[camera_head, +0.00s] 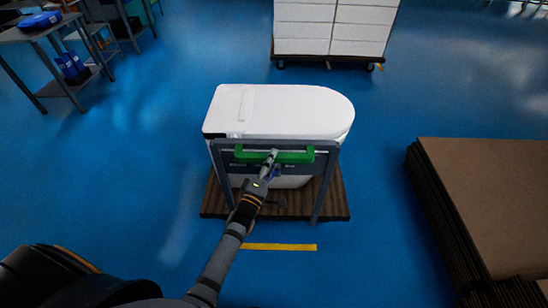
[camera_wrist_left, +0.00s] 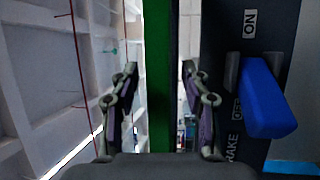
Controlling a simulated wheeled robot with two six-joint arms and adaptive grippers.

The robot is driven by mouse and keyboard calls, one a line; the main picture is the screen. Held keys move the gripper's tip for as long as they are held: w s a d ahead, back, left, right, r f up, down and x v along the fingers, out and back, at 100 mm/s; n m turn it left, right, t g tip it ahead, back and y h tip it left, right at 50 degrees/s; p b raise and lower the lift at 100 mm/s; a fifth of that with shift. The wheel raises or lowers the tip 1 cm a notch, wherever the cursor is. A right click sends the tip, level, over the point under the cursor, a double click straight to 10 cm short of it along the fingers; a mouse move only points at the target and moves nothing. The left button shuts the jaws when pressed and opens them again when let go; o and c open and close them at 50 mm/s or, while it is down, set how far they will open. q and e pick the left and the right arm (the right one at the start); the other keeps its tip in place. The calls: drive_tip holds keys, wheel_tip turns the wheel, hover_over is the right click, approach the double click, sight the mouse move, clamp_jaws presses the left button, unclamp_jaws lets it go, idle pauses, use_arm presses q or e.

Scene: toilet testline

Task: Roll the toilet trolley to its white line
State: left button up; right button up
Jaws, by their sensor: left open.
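The toilet trolley has a brown wooden deck (camera_head: 335,202) and a grey frame (camera_head: 327,170) with a green handle (camera_head: 300,157). A white toilet (camera_head: 285,110) stands on it. My left gripper (camera_head: 270,162) is at the middle of the handle. In the left wrist view the green handle (camera_wrist_left: 158,110) runs between the two open fingers of the gripper (camera_wrist_left: 158,75), with gaps on both sides. A blue brake lever (camera_wrist_left: 262,98) sits on the dark panel beside it, nearer the OFF label than the ON label. No white line shows. My right gripper is out of view.
A yellow floor stripe (camera_head: 280,247) lies just in front of the trolley. A stack of brown boards (camera_head: 490,190) stands at right. A wheeled cart with white boxes (camera_head: 333,28) is behind. A metal table (camera_head: 30,32) stands at far left. Blue floor is free around the trolley.

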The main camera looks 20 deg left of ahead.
use_arm(q)
drive_tip(key=shift+w+d+r, duration=0.1)
drive_tip(key=shift+w+r, duration=0.05)
drive_tip(key=shift+w, duration=0.55)
clamp_jaws()
